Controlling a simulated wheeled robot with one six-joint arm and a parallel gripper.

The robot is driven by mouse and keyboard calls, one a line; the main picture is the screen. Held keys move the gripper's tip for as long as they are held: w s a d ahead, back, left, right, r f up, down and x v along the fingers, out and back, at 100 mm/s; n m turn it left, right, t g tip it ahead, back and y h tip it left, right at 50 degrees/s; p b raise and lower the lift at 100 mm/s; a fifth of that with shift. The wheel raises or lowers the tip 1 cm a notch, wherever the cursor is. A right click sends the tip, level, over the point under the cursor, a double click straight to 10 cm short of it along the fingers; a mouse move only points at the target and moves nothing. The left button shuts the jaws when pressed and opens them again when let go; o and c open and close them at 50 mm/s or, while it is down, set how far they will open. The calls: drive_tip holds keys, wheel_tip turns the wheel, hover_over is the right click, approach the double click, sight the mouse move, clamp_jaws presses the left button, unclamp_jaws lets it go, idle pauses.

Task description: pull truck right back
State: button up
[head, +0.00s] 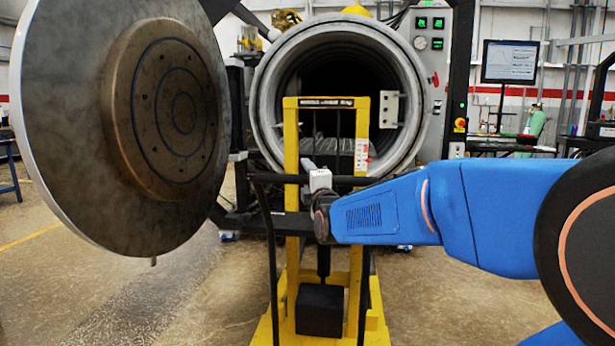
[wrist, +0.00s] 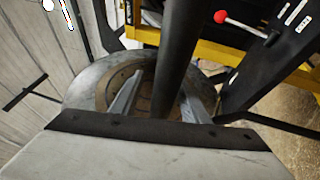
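The yellow lift truck (head: 290,150) stands upright in front of the round furnace opening. Its black horizontal handle bar (head: 270,178) crosses the near side of the frame. My gripper (head: 319,182) is at the middle of this bar, but its fingers are hard to make out in the head view. In the wrist view, the two fingers of my gripper (wrist: 160,102) are apart, with the dark bar (wrist: 180,50) running between them. A gap shows between the left finger and the bar. I cannot tell whether the right finger touches it.
The furnace (head: 268,95) is open behind the truck. Its large round door (head: 60,110) hangs open at left, close to the truck. A control cabinet (head: 433,75) and a monitor (head: 510,62) stand at right. Floor (head: 190,290) is clear at the front left. A red-knobbed lever (wrist: 222,17) shows in the wrist view.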

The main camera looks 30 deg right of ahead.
drive_tip(key=shift+s+f, duration=0.1)
drive_tip(key=shift+s, duration=0.05)
drive_tip(key=v, duration=1.7)
drive_tip(key=shift+a, duration=0.1)
